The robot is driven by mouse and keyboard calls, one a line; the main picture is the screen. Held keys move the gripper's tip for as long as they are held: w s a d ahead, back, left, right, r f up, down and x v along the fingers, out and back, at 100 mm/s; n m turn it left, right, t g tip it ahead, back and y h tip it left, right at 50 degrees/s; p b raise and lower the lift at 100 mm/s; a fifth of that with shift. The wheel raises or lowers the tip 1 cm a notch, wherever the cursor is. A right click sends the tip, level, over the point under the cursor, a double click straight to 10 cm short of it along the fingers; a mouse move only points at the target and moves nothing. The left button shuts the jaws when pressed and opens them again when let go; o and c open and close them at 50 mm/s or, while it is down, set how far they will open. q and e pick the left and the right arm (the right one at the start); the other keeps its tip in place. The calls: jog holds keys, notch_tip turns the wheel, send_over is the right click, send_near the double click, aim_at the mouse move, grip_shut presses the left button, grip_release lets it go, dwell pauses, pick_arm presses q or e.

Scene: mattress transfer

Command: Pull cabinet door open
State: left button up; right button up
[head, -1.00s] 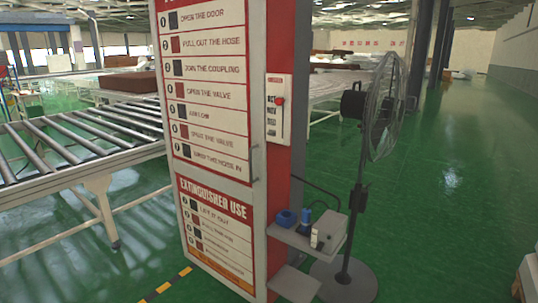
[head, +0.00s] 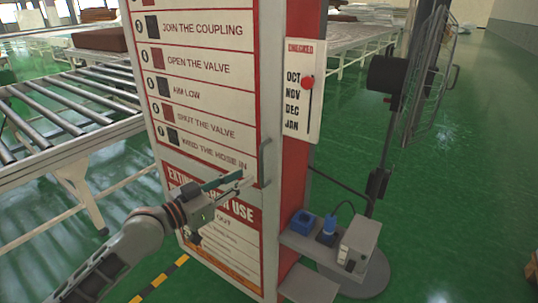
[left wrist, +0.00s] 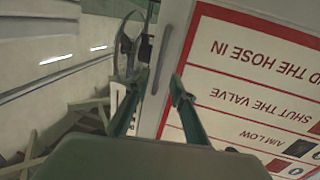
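The cabinet door (head: 205,100) is the tall white panel with red instruction signs. Its grey vertical bar handle (head: 264,163) is on the door's right edge. My left gripper (head: 246,178) reaches in from the left in front of the door, with its fingertips just short of the handle. In the left wrist view my left gripper (left wrist: 155,88) has two fingers spread apart, and the handle (left wrist: 161,62) shows beyond and between the tips. I see no clear contact. The door looks closed. My right gripper is not in view.
A small shelf (head: 298,241) with blue and grey devices sticks out right of the cabinet. A standing fan (head: 428,75) is further right. A roller conveyor (head: 50,150) lies on the left. Green floor is open at the far right.

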aim_at(262, 184)
pick_arm(q)
jog(key=x, duration=0.8)
jog(key=shift+r, duration=0.25)
grip_shut()
